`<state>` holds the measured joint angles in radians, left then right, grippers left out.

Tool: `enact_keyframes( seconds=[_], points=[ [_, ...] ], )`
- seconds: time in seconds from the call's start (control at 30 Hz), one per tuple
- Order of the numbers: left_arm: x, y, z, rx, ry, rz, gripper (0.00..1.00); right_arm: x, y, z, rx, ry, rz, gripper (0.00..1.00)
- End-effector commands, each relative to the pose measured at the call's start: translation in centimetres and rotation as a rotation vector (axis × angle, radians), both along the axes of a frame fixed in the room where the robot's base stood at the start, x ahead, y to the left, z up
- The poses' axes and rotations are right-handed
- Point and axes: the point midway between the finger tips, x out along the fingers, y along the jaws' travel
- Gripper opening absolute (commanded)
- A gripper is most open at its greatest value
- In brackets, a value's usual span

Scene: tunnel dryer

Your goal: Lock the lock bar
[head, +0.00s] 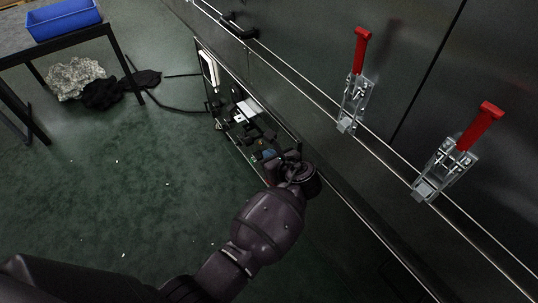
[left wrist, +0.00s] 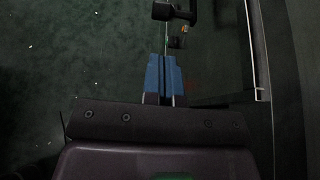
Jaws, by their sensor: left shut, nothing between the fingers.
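Two metal toggle clamps are on the dark panel at the right of the head view. The nearer clamp (head: 443,172) and the farther clamp (head: 353,105) each have a red lever pointing up and away from the metal body. I cannot tell which part is the lock bar. My left gripper (head: 268,154) is low beside the panel, left of and apart from both clamps, and partly hidden by its wrist. In the left wrist view its blue fingers (left wrist: 164,76) are together with nothing between them. My right gripper is not in view.
An open compartment with machinery (head: 245,118) lies low in the panel's side, close by my left gripper. A black handle (head: 240,29) is farther up the panel. A dark table with a blue bin (head: 63,20) and a crumpled pale heap (head: 74,78) stand at far left. Green floor between is mostly clear.

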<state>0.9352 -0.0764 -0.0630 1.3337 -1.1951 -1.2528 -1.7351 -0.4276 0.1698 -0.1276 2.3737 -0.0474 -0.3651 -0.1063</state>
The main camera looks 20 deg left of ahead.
Motion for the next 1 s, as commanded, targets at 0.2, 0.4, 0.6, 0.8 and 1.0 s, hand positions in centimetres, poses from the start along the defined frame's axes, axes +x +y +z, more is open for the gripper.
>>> enact_keyframes(
  seconds=[0.2, 0.4, 0.6, 0.8, 1.0],
  points=[
    [1.9, 2.7, -2.8, 0.0, 0.011, 0.0, 0.0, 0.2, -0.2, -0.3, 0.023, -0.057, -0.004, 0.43],
    [4.0, 5.1, -4.4, 0.0, 0.009, 0.001, 0.0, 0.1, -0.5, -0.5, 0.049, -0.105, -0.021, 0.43],
    [5.5, 6.9, -5.4, 0.0, 0.008, 0.0, 0.0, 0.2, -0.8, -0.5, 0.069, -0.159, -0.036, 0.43],
    [6.4, 7.8, -5.6, -0.002, 0.004, 0.0, 0.0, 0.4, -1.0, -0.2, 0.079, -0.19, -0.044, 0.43],
    [6.6, 7.9, -5.4, -0.002, 0.001, 0.0, 0.0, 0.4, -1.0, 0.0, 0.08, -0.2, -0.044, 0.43]
  ],
)
